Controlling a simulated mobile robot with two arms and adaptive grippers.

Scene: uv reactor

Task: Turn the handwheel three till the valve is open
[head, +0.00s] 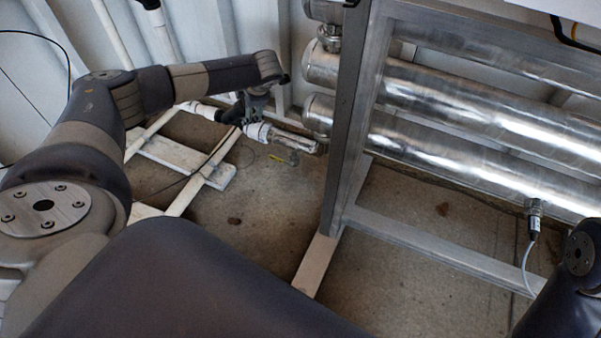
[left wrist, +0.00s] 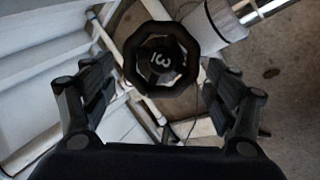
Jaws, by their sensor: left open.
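The handwheel (left wrist: 161,84), black and eight-sided with a white marking that looks like a 3, faces the camera in the left wrist view. My left gripper (left wrist: 160,72) is open, with one finger on each side of the wheel's outline. Gaps show between fingers and rim, so I see no contact. In the head view my left gripper (head: 257,101) hangs at the end of the left arm, over the white pipe by the wall. A black part (head: 231,113) there may be the wheel or valve; it is partly hidden. My right gripper is out of view.
Shiny steel cylinders (head: 455,98) on a grey metal frame (head: 346,120) stand right of the gripper. A white pipe (head: 197,108) runs beside the corrugated wall (head: 175,40). White floor rails (head: 180,160) lie below. A cabled sensor (head: 533,218) sits on the lowest cylinder.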

